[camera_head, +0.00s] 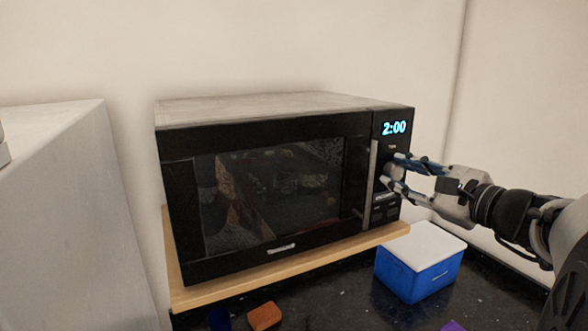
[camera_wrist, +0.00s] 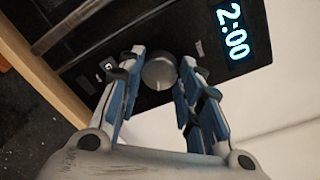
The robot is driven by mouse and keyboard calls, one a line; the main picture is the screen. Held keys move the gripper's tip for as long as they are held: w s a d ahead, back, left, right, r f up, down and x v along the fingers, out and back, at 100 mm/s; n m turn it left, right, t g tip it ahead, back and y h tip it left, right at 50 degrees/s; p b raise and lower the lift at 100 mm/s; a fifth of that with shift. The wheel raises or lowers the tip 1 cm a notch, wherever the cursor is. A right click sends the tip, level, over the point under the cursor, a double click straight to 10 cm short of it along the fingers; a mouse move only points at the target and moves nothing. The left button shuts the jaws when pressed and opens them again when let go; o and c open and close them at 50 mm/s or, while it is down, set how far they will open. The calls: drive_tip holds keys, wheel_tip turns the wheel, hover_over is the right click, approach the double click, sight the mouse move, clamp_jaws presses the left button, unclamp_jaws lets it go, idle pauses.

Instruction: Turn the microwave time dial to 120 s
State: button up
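The black microwave (camera_head: 265,195) has its door shut. Its lit display (camera_head: 394,128) reads 2:00, and the same display shows in the wrist view (camera_wrist: 233,32). The round grey time dial (camera_wrist: 159,71) sits on the control panel below the display. My gripper (camera_head: 395,172) is at the panel with one finger above the dial and one below. In the wrist view, my gripper's fingers (camera_wrist: 157,75) are spread apart on either side of the dial, with gaps visible between them and its rim.
The microwave stands on a wooden board (camera_head: 290,268) over a dark speckled counter. A blue box with a white lid (camera_head: 418,265) stands below my gripper. An orange block (camera_head: 264,316) lies at the front. A grey block-like surface (camera_head: 55,210) is at the left.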

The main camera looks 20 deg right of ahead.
drive_tip(key=o, duration=0.5)
drive_tip(key=shift+c, duration=0.2)
drive_tip(key=s+d, duration=0.1)
drive_tip(key=s, duration=1.1)
drive_tip(key=shift+d+r, duration=0.15)
drive_tip(key=shift+r, duration=0.25)
drive_tip(key=shift+w+f, duration=0.1)
